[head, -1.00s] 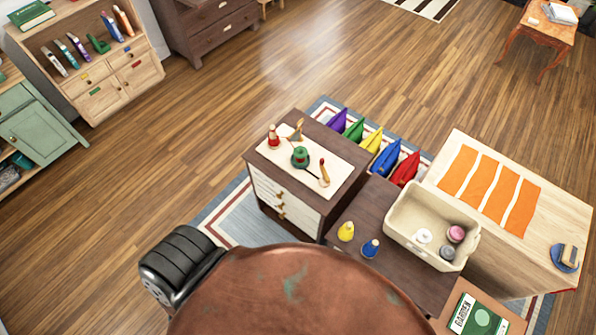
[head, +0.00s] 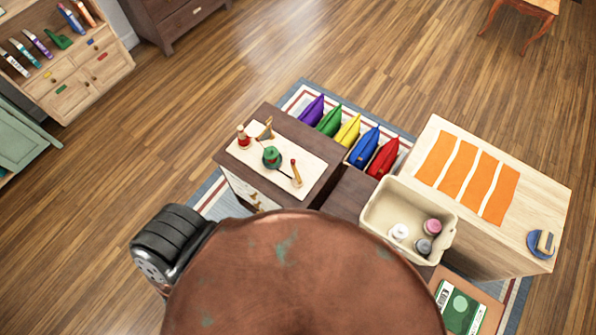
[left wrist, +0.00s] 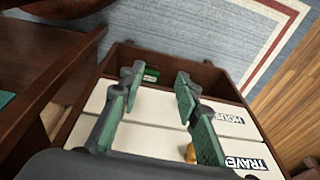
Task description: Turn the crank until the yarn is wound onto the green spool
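In the head view a pale board (head: 303,156) lies on top of a dark chest with white drawer fronts. On the board stand a red spool-like piece (head: 242,138) at the left, a green spool (head: 271,158) in the middle and a crank with a wooden handle (head: 296,172) at the right. A small wooden piece (head: 266,130) stands behind. My right gripper is not in view.
Coloured cushion-like bags (head: 350,131) stand behind the chest. A cream bin (head: 375,207) with small bottles is to its right, beside a pale table with an orange striped cloth (head: 467,177). A green book (head: 461,308) lies at lower right. Wooden floor at the left is open.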

